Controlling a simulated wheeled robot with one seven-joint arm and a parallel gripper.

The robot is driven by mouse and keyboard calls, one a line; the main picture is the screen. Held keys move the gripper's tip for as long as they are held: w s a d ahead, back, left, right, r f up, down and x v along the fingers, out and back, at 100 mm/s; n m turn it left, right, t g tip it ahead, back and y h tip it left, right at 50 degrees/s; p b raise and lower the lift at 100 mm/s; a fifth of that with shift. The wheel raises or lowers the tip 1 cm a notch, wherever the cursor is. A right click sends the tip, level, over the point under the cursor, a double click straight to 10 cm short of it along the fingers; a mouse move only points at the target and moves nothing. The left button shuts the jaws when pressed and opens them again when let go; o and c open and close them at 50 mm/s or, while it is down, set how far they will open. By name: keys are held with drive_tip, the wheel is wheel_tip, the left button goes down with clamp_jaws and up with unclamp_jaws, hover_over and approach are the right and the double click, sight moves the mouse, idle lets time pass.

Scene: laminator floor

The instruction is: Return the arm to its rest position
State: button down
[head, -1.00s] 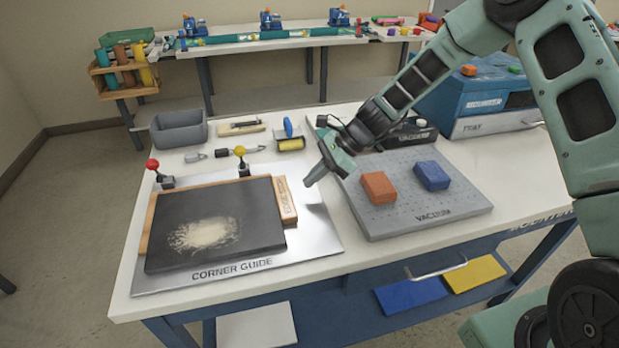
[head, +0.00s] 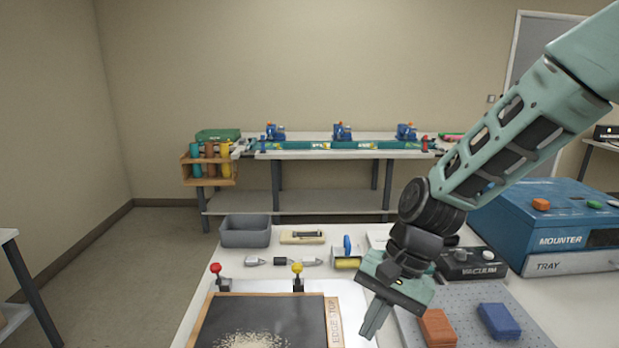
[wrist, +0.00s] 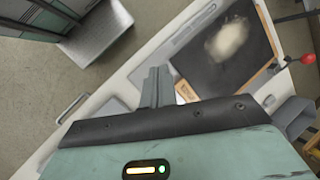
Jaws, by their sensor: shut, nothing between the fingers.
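My gripper (head: 372,318) is shut and empty. In the head view it hangs fingers down above the table, between the dark board (head: 262,322) on the left and the grey vacuum plate (head: 468,300) on the right. My arm comes in from the upper right, bent down at the wrist. In the wrist view the closed fingers (wrist: 156,86) point toward the table edge, with the dark board (wrist: 268,68) and its pale powder patch beyond them. The gripper touches nothing that I can see.
An orange block (head: 437,328) and a blue block (head: 498,321) lie on the vacuum plate close by. The vacuum box (head: 468,262) and blue mounter (head: 560,225) stand at the right. Red (head: 216,268) and yellow (head: 297,268) knobs stick up by the board. Air above is clear.

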drive_tip(key=s+d+r+n+t+h, duration=0.1)
drive_tip(key=s+d+r+n+h, duration=0.1)
drive_tip(key=s+n, duration=0.4)
drive_tip(key=s+d+r+n+t+h, duration=0.1)
drive_tip(key=s+d+r+n+h, duration=0.1)
drive_tip(key=s+n, duration=0.4)
drive_tip(key=s+r, duration=0.1)
drive_tip(key=s, duration=0.4)
drive_tip(key=shift+n, duration=0.4)
